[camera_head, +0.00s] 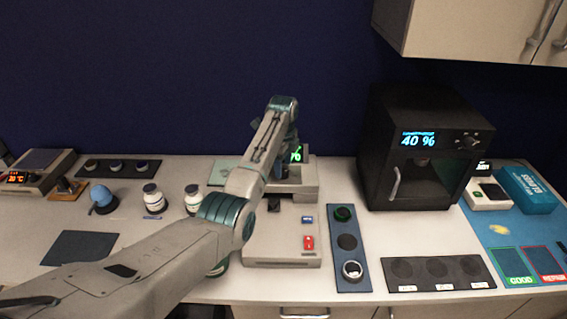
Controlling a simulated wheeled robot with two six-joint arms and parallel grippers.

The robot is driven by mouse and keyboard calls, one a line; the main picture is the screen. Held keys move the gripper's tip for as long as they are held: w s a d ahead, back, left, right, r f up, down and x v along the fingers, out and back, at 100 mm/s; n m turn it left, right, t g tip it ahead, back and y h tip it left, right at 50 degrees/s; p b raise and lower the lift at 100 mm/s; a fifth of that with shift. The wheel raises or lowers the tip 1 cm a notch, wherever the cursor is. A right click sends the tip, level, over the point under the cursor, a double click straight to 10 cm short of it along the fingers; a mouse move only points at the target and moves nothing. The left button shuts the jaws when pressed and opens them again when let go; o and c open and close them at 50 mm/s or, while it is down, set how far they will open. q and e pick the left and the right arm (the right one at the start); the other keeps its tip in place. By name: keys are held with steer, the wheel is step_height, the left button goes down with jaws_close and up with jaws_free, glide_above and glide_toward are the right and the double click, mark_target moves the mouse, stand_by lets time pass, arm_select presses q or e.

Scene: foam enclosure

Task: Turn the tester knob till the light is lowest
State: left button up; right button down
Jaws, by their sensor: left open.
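A grey bench device (283,240) stands in the middle of the counter, with a blue and a red button on its front. Its green display (296,154) shows a percent sign; my arm covers the rest. A black box (412,175) at the right has a blue display (418,140) reading 40 % and a round dark knob (470,143). I cannot tell which of the two is the tester. My left arm reaches across the grey device, and its wrist bends down behind the forearm. My left gripper (279,171) is open, mostly hidden, near the device's upper part. My right gripper is out of view.
A dark strip (346,275) with round recesses lies right of the grey device, and another strip (438,286) farther right. White jars (153,198) and a blue-domed item (102,198) stand at the left. A cabinet (480,30) hangs above right.

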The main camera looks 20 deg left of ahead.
arm_select(q)
steer(key=shift+f, duration=0.8)
steer(key=shift+s+f, duration=0.1)
steer(key=shift+f, duration=0.05)
steer(key=c, duration=1)
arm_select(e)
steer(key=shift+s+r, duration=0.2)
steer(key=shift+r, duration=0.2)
